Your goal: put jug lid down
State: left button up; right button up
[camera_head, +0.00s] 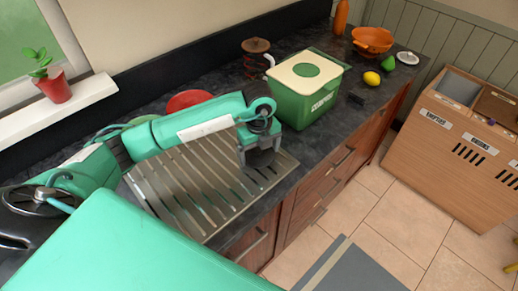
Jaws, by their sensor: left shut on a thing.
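My left gripper (259,156) is over the right part of the slatted metal draining rack, in front of the green compost bin. It is shut on a dark grey, rounded thing, which I take to be the jug lid; the fingers and the dark colour make its outline hard to tell. I cannot tell whether it touches the rack. A brown jug-like vessel (256,58) with a brown top and a pale handle stands at the back of the counter. My right gripper is not in view.
The draining rack (180,190) has bare slats left of the gripper. The green bin (299,107) stands close behind it. A red bowl (188,100), lemon (371,78), green pear (388,62), orange colander (372,40) and white dish (407,58) are on the dark counter.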

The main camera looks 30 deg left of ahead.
aim_at(259, 152)
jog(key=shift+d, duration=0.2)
pick_arm(q)
jog(key=shift+f, duration=0.15)
jog(key=o, duration=0.7)
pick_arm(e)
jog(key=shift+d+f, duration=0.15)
pick_arm(q)
jog(key=shift+r, duration=0.3)
jog(key=shift+r+b, duration=1.3)
jog(key=shift+r, duration=4.6)
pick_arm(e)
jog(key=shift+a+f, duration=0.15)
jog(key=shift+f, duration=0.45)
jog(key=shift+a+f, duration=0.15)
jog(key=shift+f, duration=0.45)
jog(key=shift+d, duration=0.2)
